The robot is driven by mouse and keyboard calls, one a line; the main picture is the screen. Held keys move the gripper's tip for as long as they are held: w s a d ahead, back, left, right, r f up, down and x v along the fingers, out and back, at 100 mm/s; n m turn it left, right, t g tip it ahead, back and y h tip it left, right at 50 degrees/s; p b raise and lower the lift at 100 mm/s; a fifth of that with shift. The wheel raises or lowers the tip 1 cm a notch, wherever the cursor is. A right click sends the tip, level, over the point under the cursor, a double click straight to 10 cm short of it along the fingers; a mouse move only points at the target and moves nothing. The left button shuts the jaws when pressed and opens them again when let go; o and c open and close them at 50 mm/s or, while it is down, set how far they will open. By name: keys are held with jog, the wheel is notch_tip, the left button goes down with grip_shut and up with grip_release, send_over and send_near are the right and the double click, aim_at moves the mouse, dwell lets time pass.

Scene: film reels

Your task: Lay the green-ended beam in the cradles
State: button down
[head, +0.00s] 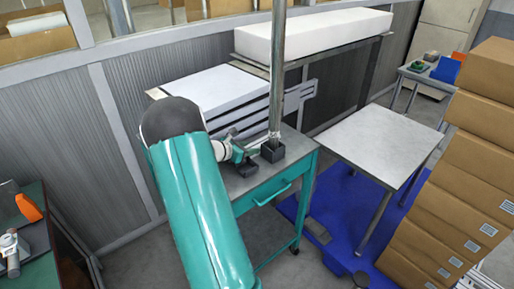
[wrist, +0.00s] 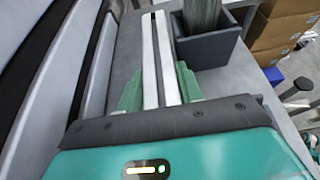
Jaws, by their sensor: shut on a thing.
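My gripper (head: 240,152) is low over the top of a teal cart. A dark block (head: 241,168) lies just below the gripper. I cannot pick out the cradles with certainty.
A tall metal post (head: 278,80) stands in a dark square socket (head: 272,152) on the teal cart (head: 263,192), close right of my gripper. It also shows in the wrist view (wrist: 200,14). A white-topped table (head: 375,145) and stacked cartons (head: 445,195) are further right.

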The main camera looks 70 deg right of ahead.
notch_tip(320, 180, up, 10)
dwell(0.5)
